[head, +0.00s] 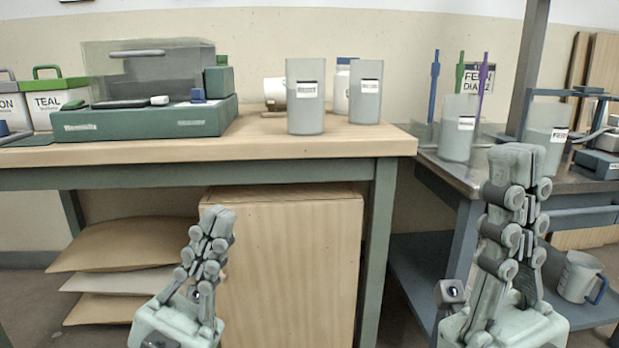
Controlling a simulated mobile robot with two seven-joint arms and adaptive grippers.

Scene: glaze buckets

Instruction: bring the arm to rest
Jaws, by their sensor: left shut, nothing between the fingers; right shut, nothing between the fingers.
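My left gripper (216,222) is in front of the wooden cabinet under the bench, below the tabletop. It points up, its fingers are shut, and nothing is held. My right gripper (518,160) stands higher, in front of the metal bench at the right. It points up too, is shut and empty, and overlaps part of the metal bench from this view. Both grippers look apart from the furniture.
A wooden bench (300,147) bears a green scale with a clear cover (150,118) and two grey buckets (305,110) (366,105). The metal bench (450,172) holds more grey containers (458,140). Sacks (115,250) lie beneath. A jug (578,275) sits on the lower shelf.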

